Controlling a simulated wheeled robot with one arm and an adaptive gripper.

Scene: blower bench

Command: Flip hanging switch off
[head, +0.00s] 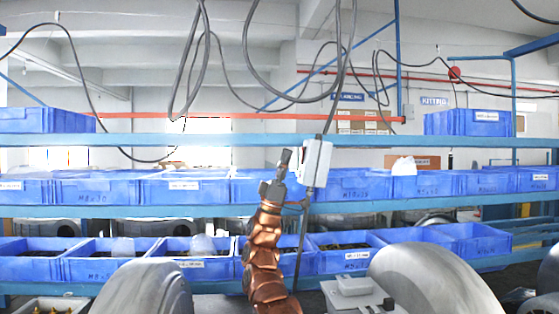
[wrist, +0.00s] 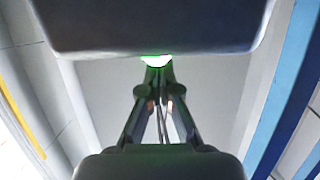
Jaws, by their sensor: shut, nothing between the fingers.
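The hanging switch is a small white box (head: 315,162) on a dark cable in the head view, hanging slightly tilted in front of the shelves. My gripper (head: 284,158) points up just left of it, with its fingertips near the upper part of the box. Whether they touch cannot be told. In the wrist view, the closed, empty fingers (wrist: 157,68) meet just below a green glowing part (wrist: 156,61). That glow lies at the lower edge of a large dark, rounded block (wrist: 150,28), which seems to be the switch box. The block partly hides the glow.
Rows of blue bins (head: 100,188) stand on blue shelves behind. Grey rounded blower housings (head: 147,292) stand at the lower left and lower right (head: 430,283). A light grey box (head: 352,294) sits low between them. Several loose cables (head: 247,50) hang from above near the switch.

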